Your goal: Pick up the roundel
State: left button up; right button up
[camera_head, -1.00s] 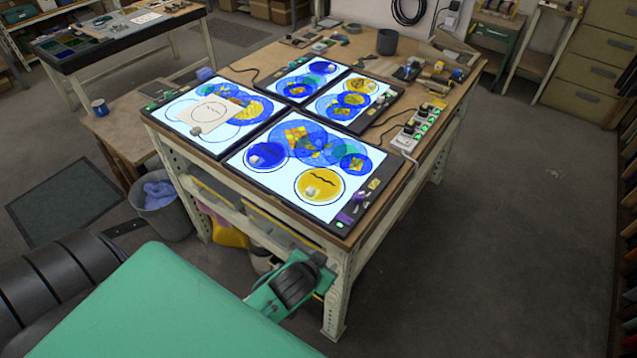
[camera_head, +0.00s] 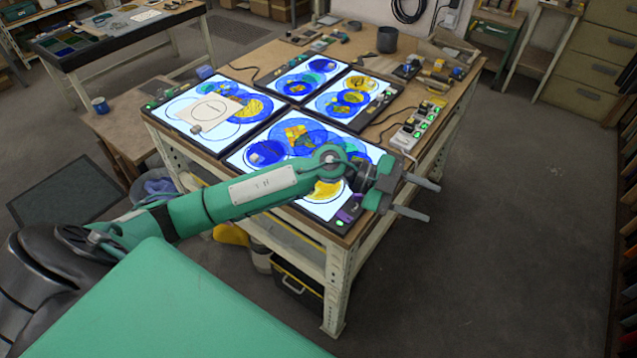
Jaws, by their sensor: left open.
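Several glowing light panels on the workbench carry round coloured pieces; I cannot tell which one is the roundel. A yellow disc (camera_head: 325,188) lies nearer the front, partly hidden by my left arm. Overlapping blue discs (camera_head: 305,137) with yellow and orange patches lie behind. My left gripper (camera_head: 433,203) is open and empty, pointing right, just past the front panel's right side and apart from the discs. My right gripper is not in view.
A white strip with green lights (camera_head: 409,136) sits at the workbench's right edge. A dark cup (camera_head: 387,40) and small tools stand at the back. The back panels hold more blue and yellow discs (camera_head: 347,97). The floor right of the bench is clear.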

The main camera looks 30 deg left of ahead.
pick_arm(q)
jog(key=w+a+f+n+g+y, duration=0.2)
jog(key=a+y, duration=0.6)
jog(key=a, duration=0.6)
jog(key=w+a+f+n+g+y, duration=0.25)
jog(key=a+y, duration=0.55)
jog(key=a, duration=0.7)
jog(key=shift+t, duration=0.45)
jog(key=f+p, duration=0.1)
jog(key=f, duration=0.1)
jog(key=f+p, duration=0.1)
jog(key=f, duration=0.2)
jog(key=f+p, duration=0.1)
jog(key=f, duration=0.1)
jog(key=shift+s+d+f, duration=0.2)
jog(key=shift+s, duration=0.2)
jog(key=shift+w+f+p, duration=0.1)
jog(key=shift+f+p, duration=0.3)
jog(key=f, duration=0.1)
jog(key=f+p, duration=0.1)
jog(key=f, duration=0.1)
jog(key=f+p, duration=0.1)
jog(key=shift+w+a+f, duration=0.2)
jog(key=shift+w+f, duration=0.05)
jog(key=shift+w, duration=0.05)
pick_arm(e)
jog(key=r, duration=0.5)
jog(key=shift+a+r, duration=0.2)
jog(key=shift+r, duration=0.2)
